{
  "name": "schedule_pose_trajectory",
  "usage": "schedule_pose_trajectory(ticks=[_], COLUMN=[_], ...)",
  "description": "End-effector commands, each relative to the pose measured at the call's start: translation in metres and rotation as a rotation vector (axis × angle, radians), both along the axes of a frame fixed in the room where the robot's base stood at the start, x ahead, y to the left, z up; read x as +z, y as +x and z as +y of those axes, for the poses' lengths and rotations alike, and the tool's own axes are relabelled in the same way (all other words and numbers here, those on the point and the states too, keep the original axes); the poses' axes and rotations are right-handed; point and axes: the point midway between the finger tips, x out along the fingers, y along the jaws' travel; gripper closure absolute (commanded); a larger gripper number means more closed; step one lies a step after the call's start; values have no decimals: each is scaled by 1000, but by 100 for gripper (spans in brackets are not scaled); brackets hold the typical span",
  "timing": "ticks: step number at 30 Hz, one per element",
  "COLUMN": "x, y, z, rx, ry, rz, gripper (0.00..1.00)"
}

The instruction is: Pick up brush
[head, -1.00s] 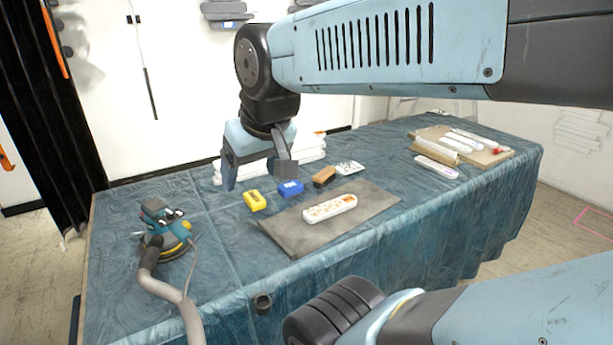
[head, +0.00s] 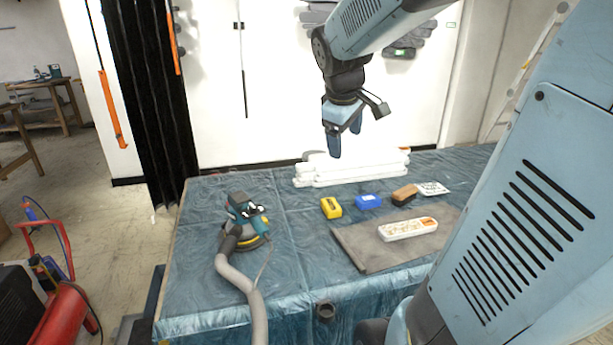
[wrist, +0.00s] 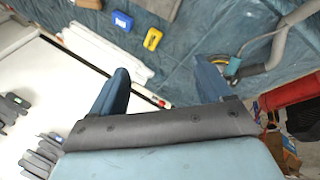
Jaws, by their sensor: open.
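The brush looks to be the small brown block (head: 404,194) on the blue-covered table, between a blue block (head: 368,201) and a white card (head: 432,188).
A yellow block (head: 330,208) lies left of the blue one. A grey mat (head: 365,250) holds a white patterned bar (head: 408,229). White bars (head: 345,174) are stacked behind. A sander (head: 247,222) with a hose stands left. The cloth between sander and mat is clear.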

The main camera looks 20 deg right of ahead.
Motion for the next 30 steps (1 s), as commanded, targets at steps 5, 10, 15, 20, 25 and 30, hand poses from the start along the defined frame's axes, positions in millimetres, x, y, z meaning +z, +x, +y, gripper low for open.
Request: schedule_pose_trajectory(ticks=[5, 10, 15, 20, 25, 30], x=[-8, -19, -33, -51, -73, -99], y=[37, 70, 100, 128, 153, 175], z=[-29, -58, -90, -123, -160, -199], rx=[109, 222, 338, 449, 569, 689], ry=[-83, -153, -208, -253, -290, -317], rz=[78, 153, 229, 297, 367, 431], gripper=[21, 21, 21, 21, 21, 21])
